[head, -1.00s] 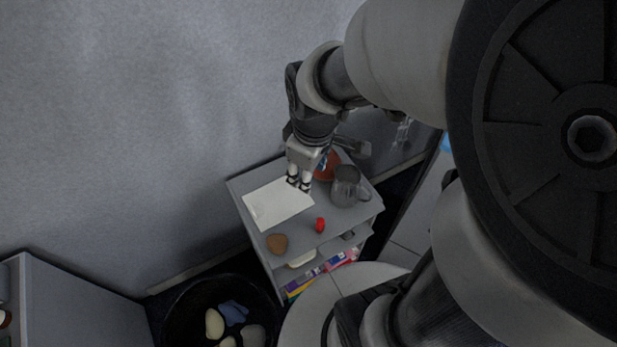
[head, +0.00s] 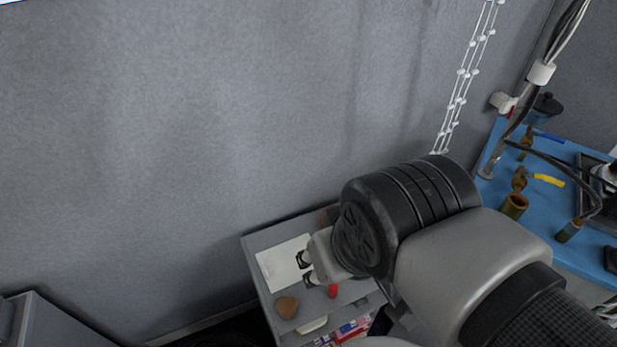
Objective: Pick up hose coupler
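No thing can be named the hose coupler with certainty. A small red piece (head: 332,291) lies on the grey shelf unit's top (head: 262,241), close to my gripper. My gripper (head: 306,269) is over this top, its two dark fingertips apart with nothing seen between them. It points left, over the right edge of a white sheet (head: 279,262). Its height above the sheet is hard to tell. My wrist hides the right part of the top. Brass fittings (head: 514,206) stand on a blue surface (head: 541,180) at the right.
A brown rounded object (head: 287,307) lies near the top's front edge. A lower shelf holds colourful packets (head: 352,329). A grey wall (head: 180,150) is close behind. White beaded strands (head: 462,85) hang at the upper right. A grey cabinet (head: 60,325) stands at lower left.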

